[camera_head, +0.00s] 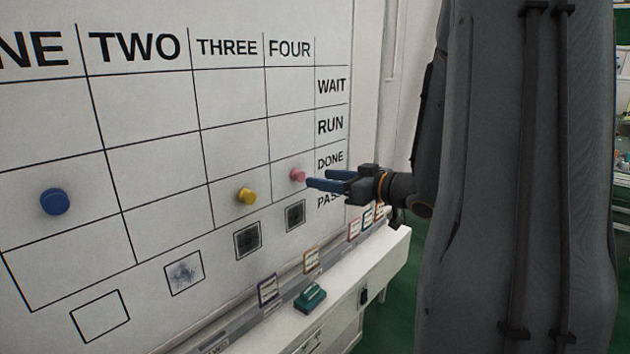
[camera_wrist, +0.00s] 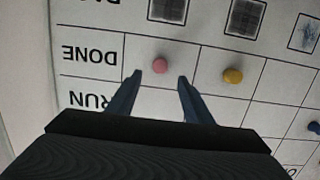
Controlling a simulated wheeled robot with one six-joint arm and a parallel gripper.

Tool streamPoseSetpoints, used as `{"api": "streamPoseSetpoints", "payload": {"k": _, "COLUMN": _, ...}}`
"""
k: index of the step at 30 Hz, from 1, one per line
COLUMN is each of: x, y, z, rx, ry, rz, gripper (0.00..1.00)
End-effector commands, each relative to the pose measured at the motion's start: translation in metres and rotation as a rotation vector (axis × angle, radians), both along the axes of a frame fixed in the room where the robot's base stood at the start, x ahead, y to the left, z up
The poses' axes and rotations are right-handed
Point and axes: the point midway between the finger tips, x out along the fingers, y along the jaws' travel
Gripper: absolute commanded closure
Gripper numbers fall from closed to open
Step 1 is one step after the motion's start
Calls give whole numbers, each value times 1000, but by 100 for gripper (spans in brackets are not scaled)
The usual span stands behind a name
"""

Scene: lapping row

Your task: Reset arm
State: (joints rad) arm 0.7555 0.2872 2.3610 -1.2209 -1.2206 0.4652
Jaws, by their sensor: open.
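My gripper (camera_head: 328,181) is open and empty in front of the whiteboard (camera_head: 150,110). Its blue fingers point at the board near a pink magnet (camera_head: 298,175), in column FOUR at the DONE row. In the wrist view, the pink magnet (camera_wrist: 160,66) shows between and just beyond the fingertips (camera_wrist: 158,76). A yellow magnet (camera_head: 247,196) is in column THREE at the DONE row, and it also shows in the wrist view (camera_wrist: 233,76). A blue magnet (camera_head: 55,201) is further left on the board, partly in the wrist view (camera_wrist: 314,128).
Below the grid are several square patches, some dark or smudged. A ledge with small framed cards (camera_head: 268,290) runs along the board's bottom. A green eraser-like object (camera_head: 310,297) sits on the white cabinet top (camera_head: 345,285). My own arm fills the right side.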

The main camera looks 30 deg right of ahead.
Motion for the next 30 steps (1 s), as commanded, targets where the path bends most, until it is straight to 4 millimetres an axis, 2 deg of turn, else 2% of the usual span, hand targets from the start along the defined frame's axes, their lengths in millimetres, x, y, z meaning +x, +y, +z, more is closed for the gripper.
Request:
{"api": "streamPoseSetpoints", "payload": {"k": 6, "x": -8, "y": -2, "z": 1, "rx": 1, "ry": 0, "rz": 1, "gripper": 54}}
{"api": "streamPoseSetpoints", "payload": {"k": 11, "x": -3, "y": -1, "z": -3, "rx": -16, "ry": 20, "rz": -21, "gripper": 54}}
{"api": "streamPoseSetpoints", "payload": {"k": 16, "x": 17, "y": 6, "z": -30, "rx": -96, "ry": 139, "rz": -141, "gripper": 54}}
{"api": "streamPoseSetpoints", "payload": {"k": 20, "x": 19, "y": 17, "z": -62, "rx": -163, "ry": 302, "rz": -257, "gripper": 54}}
{"api": "streamPoseSetpoints", "payload": {"k": 23, "x": 7, "y": 31, "z": -88, "rx": -202, "ry": 449, "rz": -325, "gripper": 54}}
{"api": "streamPoseSetpoints", "payload": {"k": 26, "x": -17, "y": 52, "z": -114, "rx": -227, "ry": 612, "rz": -369, "gripper": 54}}
{"api": "streamPoseSetpoints", "payload": {"k": 30, "x": -67, "y": 92, "z": -146, "rx": -247, "ry": 860, "rz": -387, "gripper": 54}}
